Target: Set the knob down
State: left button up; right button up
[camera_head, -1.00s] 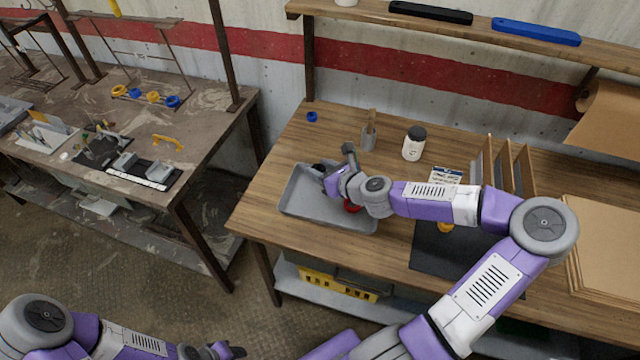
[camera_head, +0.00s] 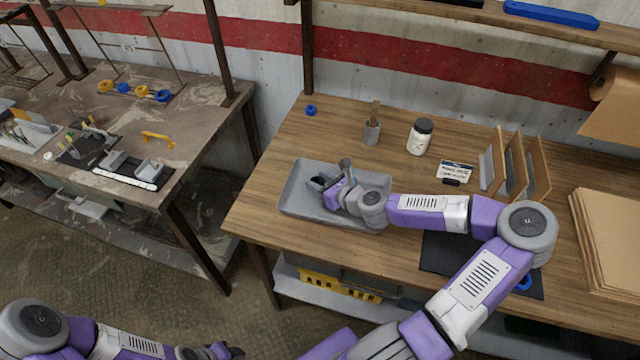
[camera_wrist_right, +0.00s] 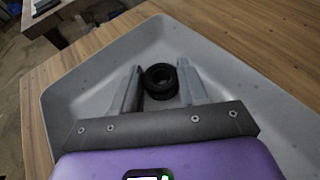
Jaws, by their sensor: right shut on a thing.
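A black round knob (camera_wrist_right: 161,82) with a hole in its middle sits between the two fingers of my right gripper (camera_wrist_right: 158,88) in the right wrist view. The gripper is shut on it. Both are inside the grey tray (camera_wrist_right: 231,68), low over its floor; whether the knob touches the floor I cannot tell. In the head view my right gripper (camera_head: 326,189) reaches over the tray (camera_head: 294,190) from the right, and the knob (camera_head: 317,182) shows as a dark patch at its tip. My left gripper (camera_head: 228,351) is at the bottom edge, its fingers too unclear to judge.
A blue ring (camera_head: 311,110), a grey cup (camera_head: 371,132) and a white jar (camera_head: 420,137) stand behind the tray. Upright dividers (camera_head: 515,163) are at the right. A dark mat (camera_head: 440,250) with a blue piece (camera_head: 524,282) lies partly under my right arm.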

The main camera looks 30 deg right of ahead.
jog(key=shift+r, duration=0.1)
jog(key=o, duration=1.1)
jog(key=shift+c, duration=0.2)
jog(key=shift+s+d+r, duration=0.1)
jog(key=shift+s, duration=0.15)
jog(key=p+v, duration=0.4)
jog(key=v, duration=0.7)
jog(key=shift+s+p, duration=0.25)
jog(key=shift+p, duration=0.1)
jog(key=shift+r, duration=0.15)
